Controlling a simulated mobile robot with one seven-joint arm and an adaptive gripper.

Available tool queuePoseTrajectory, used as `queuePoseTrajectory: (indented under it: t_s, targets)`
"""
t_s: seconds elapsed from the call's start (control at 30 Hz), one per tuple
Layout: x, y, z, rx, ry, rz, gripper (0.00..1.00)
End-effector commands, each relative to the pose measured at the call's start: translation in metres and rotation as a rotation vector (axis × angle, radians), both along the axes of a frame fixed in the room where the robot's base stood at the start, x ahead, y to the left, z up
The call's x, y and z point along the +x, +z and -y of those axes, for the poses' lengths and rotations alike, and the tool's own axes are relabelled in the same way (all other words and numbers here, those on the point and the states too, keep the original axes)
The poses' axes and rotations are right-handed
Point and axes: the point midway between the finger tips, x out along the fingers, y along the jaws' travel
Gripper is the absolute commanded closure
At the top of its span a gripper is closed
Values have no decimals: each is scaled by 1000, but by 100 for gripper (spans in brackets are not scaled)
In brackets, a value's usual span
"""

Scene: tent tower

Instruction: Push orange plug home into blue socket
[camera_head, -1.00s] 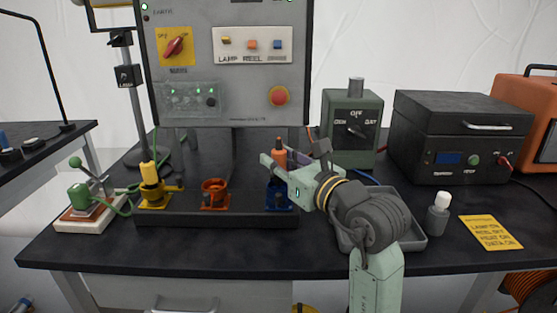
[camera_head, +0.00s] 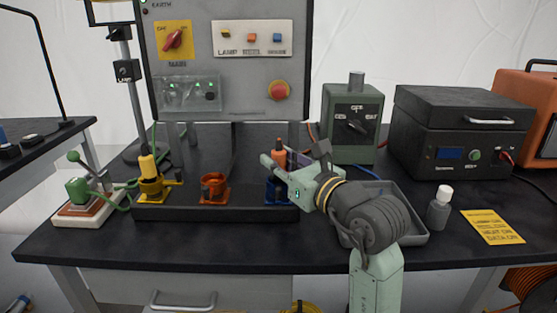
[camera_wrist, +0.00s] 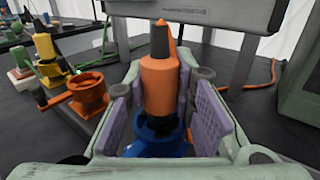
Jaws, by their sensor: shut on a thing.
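The orange plug (camera_wrist: 160,85) stands upright between the fingers of my gripper (camera_wrist: 172,110) in the wrist view. Its dark top and orange tip point up. The plug's lower end is at the mouth of the blue socket (camera_wrist: 160,130); how deep it sits I cannot tell. In the head view the orange plug (camera_head: 278,152) shows just above the blue socket (camera_head: 277,190), and my gripper (camera_head: 280,163) reaches it from the right, shut on the plug. The fingers partly hide the plug and the socket.
An empty orange socket (camera_head: 214,187) is left of the blue one. A yellow socket (camera_head: 152,188) holds a yellow plug (camera_head: 148,166). The control panel (camera_head: 230,60) stands behind. A grey tray (camera_head: 415,232) lies under my arm, with a bottle (camera_head: 438,208) to its right.

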Motion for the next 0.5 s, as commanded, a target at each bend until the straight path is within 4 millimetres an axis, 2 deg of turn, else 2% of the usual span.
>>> queuePoseTrajectory:
  t_s: [0.47, 0.5]
  targets:
    - [0, -13, 0, 0, 0, 0, 100]
    - [0, -13, 0, 0, 0, 0, 76]
